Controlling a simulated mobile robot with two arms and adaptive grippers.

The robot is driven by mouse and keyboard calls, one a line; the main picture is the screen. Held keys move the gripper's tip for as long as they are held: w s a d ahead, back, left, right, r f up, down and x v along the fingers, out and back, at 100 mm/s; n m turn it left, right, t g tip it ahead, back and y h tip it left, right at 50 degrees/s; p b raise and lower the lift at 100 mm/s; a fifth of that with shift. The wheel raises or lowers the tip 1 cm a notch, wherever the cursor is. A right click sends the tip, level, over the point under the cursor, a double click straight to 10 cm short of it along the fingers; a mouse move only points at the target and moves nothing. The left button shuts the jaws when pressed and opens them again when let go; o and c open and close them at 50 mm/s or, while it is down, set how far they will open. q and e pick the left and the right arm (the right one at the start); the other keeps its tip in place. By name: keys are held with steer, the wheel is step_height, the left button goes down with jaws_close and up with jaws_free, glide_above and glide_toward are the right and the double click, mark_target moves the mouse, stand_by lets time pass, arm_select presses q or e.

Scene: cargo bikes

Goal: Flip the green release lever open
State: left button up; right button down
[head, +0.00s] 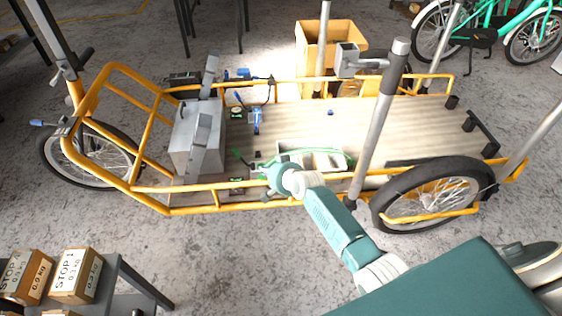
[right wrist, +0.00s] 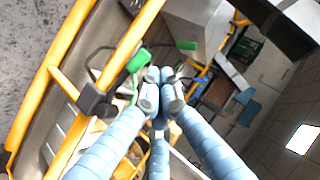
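A small green lever (head: 240,157) shows in the head view on the cargo bike's bed, right of the grey box. In the right wrist view a green handle (right wrist: 137,61) stands just left of and beyond my fingertips, and a smaller green piece (right wrist: 187,45) lies farther off by the grey box. I cannot tell which of these is the lever. My right gripper (head: 277,175) is over the bike's near rail, right of the lever. In the wrist view its blue fingers (right wrist: 161,88) come together at the tips, with nothing visible between them. My left gripper is out of view.
The yellow rail (head: 165,188) runs along the bike's near side. The grey box (head: 196,135) stands on the front of the wooden bed (head: 400,125). Blue clamp parts (head: 256,121), a grey post (head: 378,120) and the rear wheel (head: 430,192) are nearby. The bed's rear is mostly clear.

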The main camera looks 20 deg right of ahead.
steer(key=shift+w+a+f, duration=0.1)
steer(key=shift+a+f, duration=0.15)
steer(key=shift+f, duration=0.2)
steer(key=shift+f, duration=0.1)
stand_by(0.4)
steer(key=v, duration=1.2)
